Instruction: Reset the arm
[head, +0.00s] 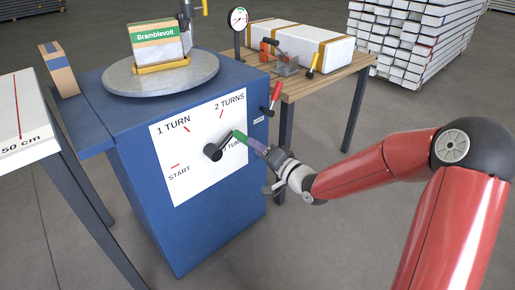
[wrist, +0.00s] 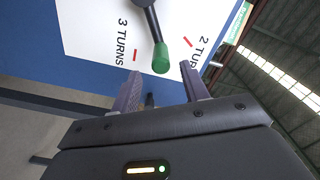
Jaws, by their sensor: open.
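My red arm reaches in from the right in the head view. My gripper (head: 252,143) is in front of the dial on the blue cabinet's face. In the wrist view its two purple fingers (wrist: 161,72) stand apart with nothing between them. The dial's black crank (head: 213,151) has a green-ended handle (head: 240,136) that points between the "2 TURNS" and "3 TURNS" marks. In the wrist view the green end (wrist: 161,57) sits just beyond the fingertips, roughly in line with the gap. The gripper partly hides "3 TURNS" in the head view.
The blue cabinet (head: 150,215) carries a round turntable (head: 118,82) with a Bramblevolt box (head: 158,42). A red-handled lever (head: 275,93) is on its right side. A wooden bench (head: 340,72) with a strapped white package (head: 310,43) stands behind right. A white table (head: 20,120) is at left.

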